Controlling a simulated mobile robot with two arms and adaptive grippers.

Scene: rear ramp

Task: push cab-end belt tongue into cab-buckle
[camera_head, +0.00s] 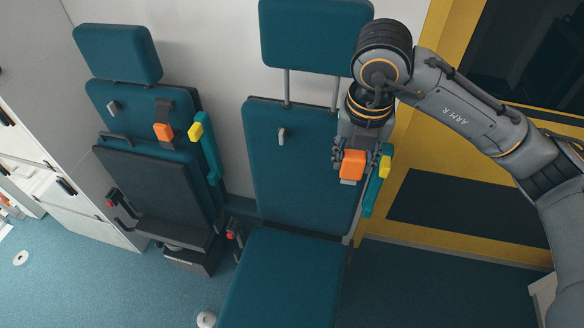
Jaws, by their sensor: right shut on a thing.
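My right gripper (354,155) points down in front of the right seat's backrest, near its right edge. It is shut on an orange belt tongue (353,164), whose grey metal tip shows below the fingers. The tongue is well above and to the right of a red-topped buckle (232,235) at the left side of that seat; the two are apart. A second orange belt tongue (163,132) hangs on the left seat, with another red-topped buckle (110,203) at that seat's left. I cannot tell by look which buckle is the cab one. My left gripper is not in view.
The right seat's teal cushion (283,280) is down and clear. The left seat (150,190) has its cushion folded up. Teal side parts with yellow pieces (384,167) stand at each backrest's right. A yellow-framed wall (460,205) is on the right, white cabinets (75,215) on the left.

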